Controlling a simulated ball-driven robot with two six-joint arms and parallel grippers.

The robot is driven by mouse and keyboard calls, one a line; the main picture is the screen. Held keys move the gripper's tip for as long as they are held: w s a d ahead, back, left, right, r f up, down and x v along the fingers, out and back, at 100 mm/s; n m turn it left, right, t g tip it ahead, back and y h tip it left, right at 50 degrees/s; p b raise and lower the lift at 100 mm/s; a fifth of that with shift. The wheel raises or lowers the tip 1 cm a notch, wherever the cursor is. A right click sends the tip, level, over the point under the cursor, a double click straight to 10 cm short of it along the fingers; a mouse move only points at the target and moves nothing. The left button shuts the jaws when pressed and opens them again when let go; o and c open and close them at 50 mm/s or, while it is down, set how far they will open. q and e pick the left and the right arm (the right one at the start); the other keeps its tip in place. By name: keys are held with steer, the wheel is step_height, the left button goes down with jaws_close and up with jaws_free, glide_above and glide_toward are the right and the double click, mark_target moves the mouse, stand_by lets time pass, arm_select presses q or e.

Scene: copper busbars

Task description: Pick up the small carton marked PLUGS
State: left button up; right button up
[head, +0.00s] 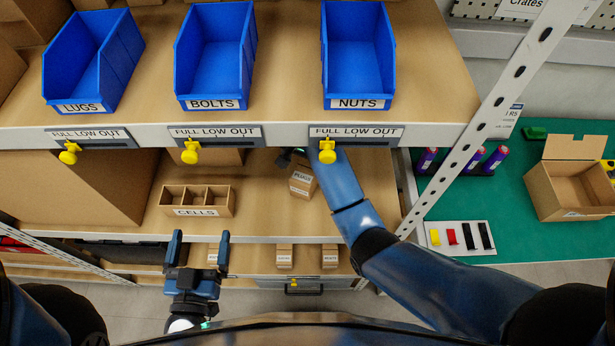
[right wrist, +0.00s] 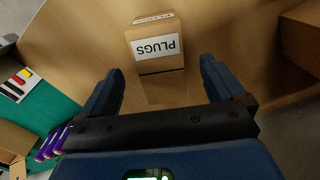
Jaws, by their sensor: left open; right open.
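The small brown carton marked PLUGS (head: 302,181) stands on the middle shelf, to the left of my right forearm in the head view. In the right wrist view the PLUGS carton (right wrist: 156,45) shows its white label upside down, just beyond and between the fingers. My right gripper (right wrist: 160,85) is open, with a finger on either side of the carton's line; whether they touch it I cannot tell. In the head view the right gripper is mostly hidden under the upper shelf. My left gripper (head: 197,240) is open and empty, in front of the lower shelf.
Blue LUGS (head: 78,85), BOLTS (head: 212,80) and NUTS (head: 357,80) bins stand on the upper shelf, its front edge with yellow knobs overhanging. A divided CELLS box (head: 196,211) stands left on the middle shelf. A slanted perforated post (head: 500,100) rises at right.

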mark_target(308, 167)
step_height(308, 167, down, 3)
steer(key=shift+w+r, duration=0.1)
steer(key=f, duration=0.2)
steer(key=w+f+p, duration=0.1)
steer(key=f, duration=0.1)
steer(key=shift+d, duration=0.3)
steer(key=shift+f, duration=0.6)
steer(key=shift+c, duration=0.3)
steer(key=c, duration=1.1)
steer(key=shift+c, duration=0.2)
steer(key=shift+r, duration=0.1)
